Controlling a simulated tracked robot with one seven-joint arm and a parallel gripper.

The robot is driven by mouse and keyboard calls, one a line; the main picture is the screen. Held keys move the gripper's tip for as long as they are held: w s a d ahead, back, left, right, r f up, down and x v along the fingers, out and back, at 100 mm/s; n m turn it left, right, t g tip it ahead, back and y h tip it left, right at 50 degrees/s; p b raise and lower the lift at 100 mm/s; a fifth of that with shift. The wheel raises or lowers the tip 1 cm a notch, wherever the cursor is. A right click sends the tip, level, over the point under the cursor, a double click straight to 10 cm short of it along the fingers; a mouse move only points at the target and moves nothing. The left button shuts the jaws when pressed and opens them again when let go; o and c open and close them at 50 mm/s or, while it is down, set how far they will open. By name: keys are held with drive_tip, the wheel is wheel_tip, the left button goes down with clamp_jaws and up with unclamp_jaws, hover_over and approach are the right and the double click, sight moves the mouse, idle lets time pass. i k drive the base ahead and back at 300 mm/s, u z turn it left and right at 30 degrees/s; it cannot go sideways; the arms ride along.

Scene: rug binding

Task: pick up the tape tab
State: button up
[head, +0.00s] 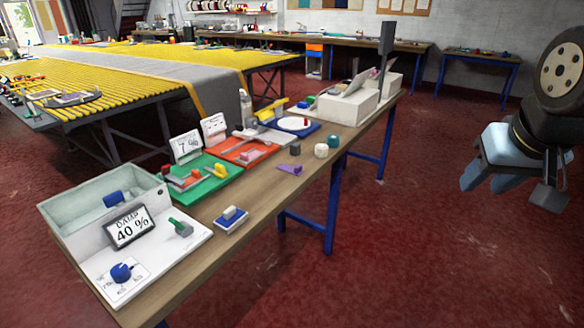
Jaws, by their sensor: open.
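My gripper (487,182) hangs at the right edge of the head view, below a dark wrist with a round plate. Its pale blue fingers are apart and empty, over red floor and well right of the workbench (262,200). I cannot tell for certain which small piece is the tape tab. A flat purple piece (290,169) lies on the bare wood near the front edge. A blue and white block (231,217) lies nearer, beside the white panel. A yellow piece (219,171) sits on a green tray (216,185).
A white bin with a "DAMP 40 %" display (131,227) and a blue knob (121,272) fills the near end. An orange tray (240,150), a white cube (321,151) and a teal piece (334,141) stand farther along. The floor between bench and gripper is clear.

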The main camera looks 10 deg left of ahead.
sight(297, 170)
drive_tip(key=u, duration=0.25)
drive_tip(key=i, duration=0.95)
drive_tip(key=z, duration=0.35)
